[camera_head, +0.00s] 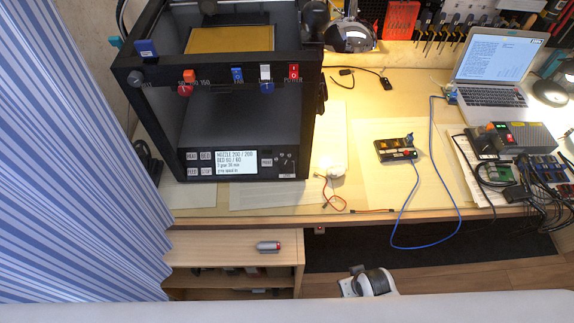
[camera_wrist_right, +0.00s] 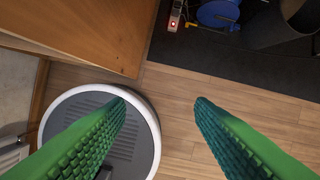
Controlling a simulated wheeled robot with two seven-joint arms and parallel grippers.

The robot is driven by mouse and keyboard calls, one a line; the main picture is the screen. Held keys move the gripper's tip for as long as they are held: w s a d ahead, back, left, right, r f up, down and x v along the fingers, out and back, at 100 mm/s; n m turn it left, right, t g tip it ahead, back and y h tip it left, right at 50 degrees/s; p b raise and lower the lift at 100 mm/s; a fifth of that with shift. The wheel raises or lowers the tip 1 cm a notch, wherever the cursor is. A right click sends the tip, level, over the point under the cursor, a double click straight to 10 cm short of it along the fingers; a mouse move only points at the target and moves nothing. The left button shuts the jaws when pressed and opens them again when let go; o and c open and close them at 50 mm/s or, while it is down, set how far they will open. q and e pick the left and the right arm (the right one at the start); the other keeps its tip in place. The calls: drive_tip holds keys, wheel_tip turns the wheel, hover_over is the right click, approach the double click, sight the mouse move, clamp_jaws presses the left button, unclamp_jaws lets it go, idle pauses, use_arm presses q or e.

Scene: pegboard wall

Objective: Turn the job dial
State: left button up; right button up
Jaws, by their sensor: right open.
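A black box-shaped printer (camera_head: 218,110) stands at the left of the desk. Its lower front panel has a lit screen (camera_head: 236,162), small labelled buttons and a small dark round control (camera_head: 287,160). On its upper front bar are a grey knob (camera_head: 135,78), an orange-red knob (camera_head: 185,90) beside printed numbers, and a blue knob (camera_head: 266,87). The labels are too small to tell which is the job dial. My right gripper (camera_wrist_right: 161,105) is open and empty, its green fingers wide apart low over the floor area, away from the printer. My left gripper is not in view.
A blue striped curtain (camera_head: 75,160) hangs left of the printer. A low wooden shelf (camera_head: 235,250) is below the desk. A small keypad device (camera_head: 396,148), laptop (camera_head: 497,60) and wired boxes are on the desk. A round white-rimmed object (camera_wrist_right: 150,125) lies under my right fingers.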

sight(284, 164)
drive_tip(key=w+a+r+n+t, duration=0.1)
drive_tip(key=w+a+r+n, duration=0.1)
drive_tip(key=w+a+r, duration=0.2)
drive_tip(key=w+a+r+n+y+b, duration=0.1)
drive_tip(key=w+a+r+n, duration=0.1)
drive_tip(key=w+a+r, duration=0.3)
drive_tip(key=w+a+r+n+t, duration=0.1)
drive_tip(key=w+a+r, duration=0.4)
drive_tip(key=r, duration=0.5)
drive_tip(key=shift+w+r+n+t+y, duration=0.1)
drive_tip(key=shift+w+n+t+y, duration=0.15)
drive_tip(key=shift+n, duration=0.55)
drive_tip(key=w+a+r+n+t+h+b, duration=0.1)
drive_tip(key=w+a+r+n, duration=0.1)
drive_tip(key=w+r+n, duration=0.15)
drive_tip(key=w+a+r+n+t+h, duration=0.1)
drive_tip(key=w+a+r+n+t, duration=0.15)
drive_tip(key=r+n, duration=0.25)
drive_tip(key=shift+g, duration=0.3)
drive_tip(key=x, duration=1.1)
drive_tip(key=shift+a, duration=0.1)
